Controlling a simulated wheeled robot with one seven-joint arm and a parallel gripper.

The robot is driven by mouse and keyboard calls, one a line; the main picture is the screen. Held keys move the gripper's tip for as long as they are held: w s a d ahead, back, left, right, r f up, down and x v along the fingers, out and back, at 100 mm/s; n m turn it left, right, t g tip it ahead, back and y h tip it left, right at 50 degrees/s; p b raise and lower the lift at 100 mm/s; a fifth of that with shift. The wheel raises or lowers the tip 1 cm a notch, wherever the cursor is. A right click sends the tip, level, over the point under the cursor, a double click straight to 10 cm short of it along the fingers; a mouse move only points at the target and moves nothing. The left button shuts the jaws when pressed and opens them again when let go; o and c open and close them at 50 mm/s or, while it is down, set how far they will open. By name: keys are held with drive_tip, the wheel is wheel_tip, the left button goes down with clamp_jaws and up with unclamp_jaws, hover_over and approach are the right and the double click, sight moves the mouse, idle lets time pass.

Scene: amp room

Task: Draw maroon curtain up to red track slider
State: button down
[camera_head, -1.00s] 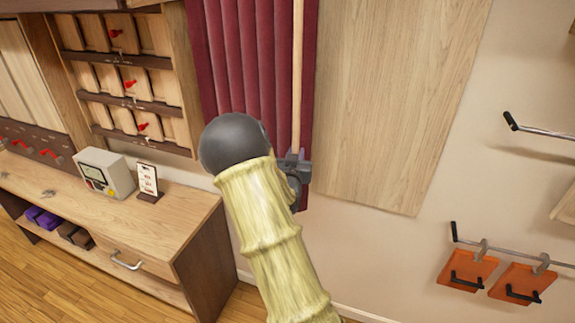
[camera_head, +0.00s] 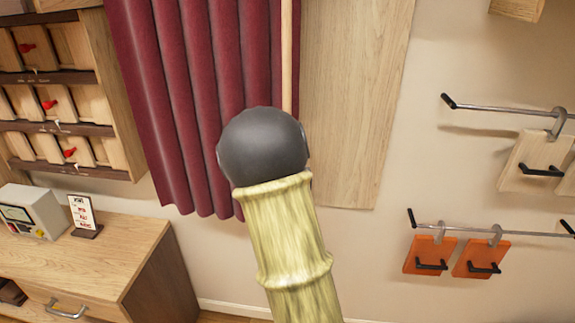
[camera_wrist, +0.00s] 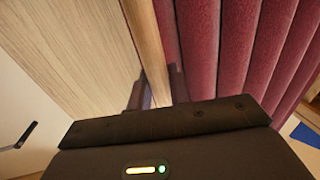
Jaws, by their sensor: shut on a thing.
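The maroon curtain (camera_head: 190,90) hangs in loose vertical folds, left of a pale wooden panel in the head view. It fills the right side of the wrist view (camera_wrist: 240,50). A light wooden rod (camera_head: 287,55) hangs at the curtain's right edge; the wrist view shows it too (camera_wrist: 146,40). My gripper (camera_wrist: 157,92) is shut on this rod, with one finger on each side. In the head view my dark wrist joint and arm hide the gripper and the rod's lower part. The curtain's top, the track and the red slider are out of view.
The wooden panel (camera_head: 350,110) lies flat against the wall right of the rod. Rails with hanging orange boards (camera_head: 430,254) stick out farther right. A wooden counter (camera_head: 110,250) with a grey device (camera_head: 32,212) and a small sign stands at lower left, below a wall cabinet (camera_head: 120,90).

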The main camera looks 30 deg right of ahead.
drive_tip(key=c, duration=1.3)
unclamp_jaws()
drive_tip(key=shift+d, duration=0.1)
drive_tip(key=shift+c, duration=0.2)
drive_tip(key=b+v, duration=1.4)
drive_tip(key=v, duration=0.3)
drive_tip(key=shift+s, duration=0.25)
drive_tip(key=shift+w, duration=0.15)
